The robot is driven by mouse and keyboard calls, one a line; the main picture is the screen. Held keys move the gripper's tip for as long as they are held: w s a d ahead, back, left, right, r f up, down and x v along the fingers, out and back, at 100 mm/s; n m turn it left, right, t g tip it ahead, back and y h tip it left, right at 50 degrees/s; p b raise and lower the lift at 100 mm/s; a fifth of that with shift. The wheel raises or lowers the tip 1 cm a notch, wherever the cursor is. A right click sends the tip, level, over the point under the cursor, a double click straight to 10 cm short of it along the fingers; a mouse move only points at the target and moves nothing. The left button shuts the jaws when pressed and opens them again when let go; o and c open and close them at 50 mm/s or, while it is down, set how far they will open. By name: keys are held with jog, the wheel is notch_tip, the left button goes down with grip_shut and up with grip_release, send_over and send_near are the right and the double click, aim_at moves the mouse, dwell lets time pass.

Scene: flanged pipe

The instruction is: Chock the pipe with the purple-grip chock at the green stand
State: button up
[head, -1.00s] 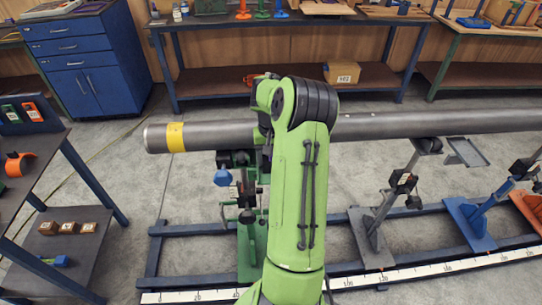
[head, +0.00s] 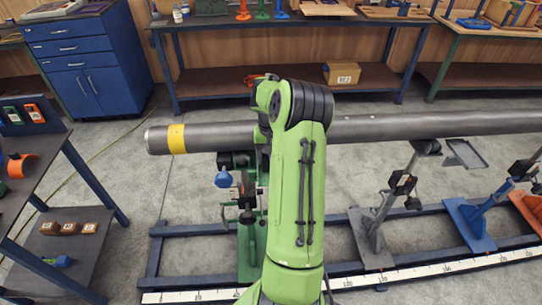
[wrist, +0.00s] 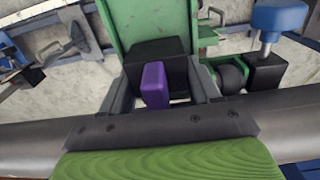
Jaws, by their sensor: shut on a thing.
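The pipe (head: 215,137) is a long grey tube with a yellow band near its left end. It also runs across the lower wrist view (wrist: 290,115). The green stand (head: 250,250) is under the pipe's left part, and green metal of it shows at the top of the wrist view (wrist: 145,22). The purple-grip chock (wrist: 155,85) is a black block with a purple grip. My gripper (wrist: 160,88) is shut on it, a finger on each side. The chock is close by the stand and pipe; contact is unclear. My arm hides the gripper in the head view.
A blue knob (head: 223,177) on a dark fitting sits beside the stand, also in the wrist view (wrist: 280,17). Grey (head: 372,238) and blue (head: 470,224) stands are to the right. A dark rail frame and white scale (head: 420,267) lie in front.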

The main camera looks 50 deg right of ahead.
jog(key=shift+w+d+p, duration=0.5)
jog(key=shift+d+p, duration=0.1)
jog(key=shift+p, duration=0.1)
jog(key=o, duration=1.3)
jog(key=shift+c, duration=0.2)
jog(key=shift+s+a+r+p, duration=0.1)
jog(key=shift+a+r+p, duration=0.05)
jog(key=shift+r+p, duration=0.85)
jog(key=shift+s+a+r+p, duration=0.15)
jog(key=shift+r+p, duration=0.4)
jog(key=shift+r, duration=0.8)
jog(key=shift+s+a+r+p, duration=0.1)
jog(key=shift+r+p, duration=0.7)
jog(key=shift+r, duration=0.35)
